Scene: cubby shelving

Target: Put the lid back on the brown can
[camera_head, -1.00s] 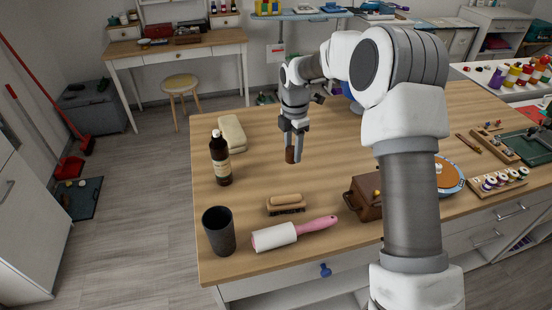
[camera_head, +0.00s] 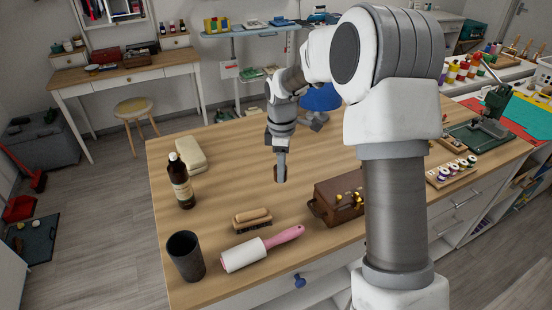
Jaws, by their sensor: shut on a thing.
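My gripper (camera_head: 280,179) points down over the middle of the wooden table, its fingers low, close to the tabletop. It is shut on a small brown thing (camera_head: 276,173), mostly hidden behind the fingers. I cannot tell whether this is the brown can or its lid, nor whether it touches the table. No separate lid can be made out. A dark, open-topped cup (camera_head: 186,257) stands upright at the near left corner, apart from the gripper.
On the table (camera_head: 225,185) are a brown bottle (camera_head: 181,183), a cream pad (camera_head: 190,155), a brush (camera_head: 252,218), a pink-handled roller (camera_head: 262,248) and a brown case (camera_head: 337,200). A blue lamp (camera_head: 320,98) stands behind. Bare tabletop surrounds the gripper. My arm hides part of the right side.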

